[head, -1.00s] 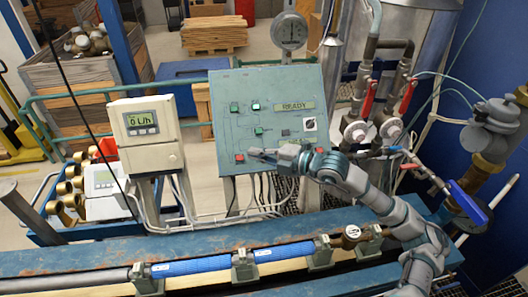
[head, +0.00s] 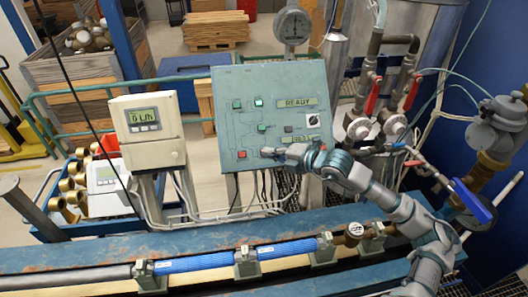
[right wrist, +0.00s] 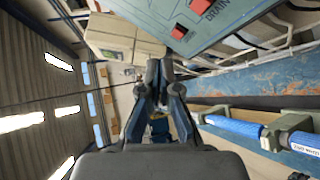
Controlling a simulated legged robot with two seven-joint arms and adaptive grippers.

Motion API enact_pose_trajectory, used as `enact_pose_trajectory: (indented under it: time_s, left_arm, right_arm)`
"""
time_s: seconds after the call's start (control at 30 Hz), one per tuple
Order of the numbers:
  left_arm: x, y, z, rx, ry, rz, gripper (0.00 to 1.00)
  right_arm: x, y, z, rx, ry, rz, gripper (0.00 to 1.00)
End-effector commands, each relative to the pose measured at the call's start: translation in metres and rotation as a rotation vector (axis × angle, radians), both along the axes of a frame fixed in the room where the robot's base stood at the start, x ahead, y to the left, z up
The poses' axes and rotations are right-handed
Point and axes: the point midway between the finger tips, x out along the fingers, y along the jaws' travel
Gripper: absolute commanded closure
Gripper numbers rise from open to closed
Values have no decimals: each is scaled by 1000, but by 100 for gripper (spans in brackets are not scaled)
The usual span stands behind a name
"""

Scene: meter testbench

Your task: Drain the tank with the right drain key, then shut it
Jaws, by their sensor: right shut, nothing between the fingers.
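The sloped control panel (head: 225,140) carries several green keys and a READY display (head: 296,103). A red key (head: 241,154) shows at its lower left. The right wrist view shows two red keys, one lower (right wrist: 178,31) and one at the top edge (right wrist: 198,6), with lettering beside them that seems to read DRAIN. My right gripper (head: 268,152) is shut and empty, its tips in front of the panel's lower part, right of the visible red key. It hides the panel behind it; contact cannot be told. The shut fingers also show in the right wrist view (right wrist: 158,75).
A meter box (head: 145,125) reading 0 L/h stands left of the panel. A round gauge (head: 292,26) is behind it. Red-handled valves (head: 373,95) and pipes crowd the right. A blue bench (head: 80,258) with blue tubes (head: 192,264) runs along the front.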

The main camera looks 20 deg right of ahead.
Motion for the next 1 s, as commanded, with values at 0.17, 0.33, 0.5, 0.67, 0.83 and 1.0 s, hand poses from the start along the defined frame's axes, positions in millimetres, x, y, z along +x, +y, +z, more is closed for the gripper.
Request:
enact_pose_trajectory:
  time_s: [0.17,0.33,0.5,0.67,0.83,1.0]
  left_arm:
    - [1,0,2,1,-2,0,100]
    - [1,1,-3,1,-2,0,100]
    - [1,1,-6,1,-1,0,100]
    - [1,1,-6,1,-1,0,100]
    - [1,2,-6,2,-1,0,100]
    - [1,2,-6,2,0,0,100]
  right_arm:
    - [19,-5,-17,4,1,-1,100]
    - [33,-8,-32,3,1,-1,100]
    - [41,-9,-39,1,-1,0,100]
    - [43,-9,-40,-1,-2,1,100]
    - [44,-10,-40,-1,-2,1,100]
    - [44,-11,-40,0,-1,0,100]
